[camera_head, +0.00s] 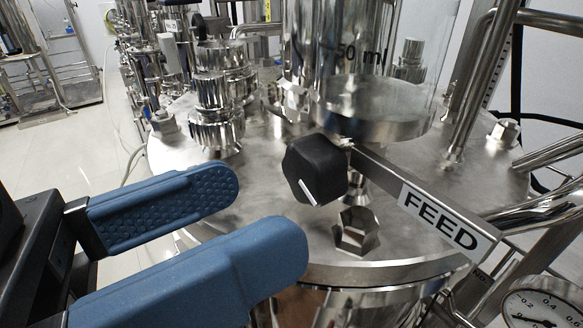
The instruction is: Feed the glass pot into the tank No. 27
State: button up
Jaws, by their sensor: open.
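The glass pot (408,95) is a clear cylinder with a "50 ml" mark, standing on the tank's steel lid (455,180); its top is out of frame. In front of it is a black faceted knob (316,168) with a white pointer line slanting from upper left to lower right. A bar with a "FEED" label (438,219) runs to the right from beside the knob. My gripper (268,216) is open, with two blue fingers reaching in from the left. The fingertips are to the left of and below the knob in the picture, with nothing between them. The tank number is not readable.
Steel fittings (218,105) rise from the lid at the left. A hex bolt (356,232) stands below the knob. Steel pipes and posts (476,75) crowd the right side, with a pressure gauge (541,308) at the lower right. Pale floor (60,150) shows at the left.

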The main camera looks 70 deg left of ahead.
aim_at(299, 187)
jog(key=shift+x, duration=2.2)
jog(key=c, duration=1)
jog(key=shift+c, duration=0.2)
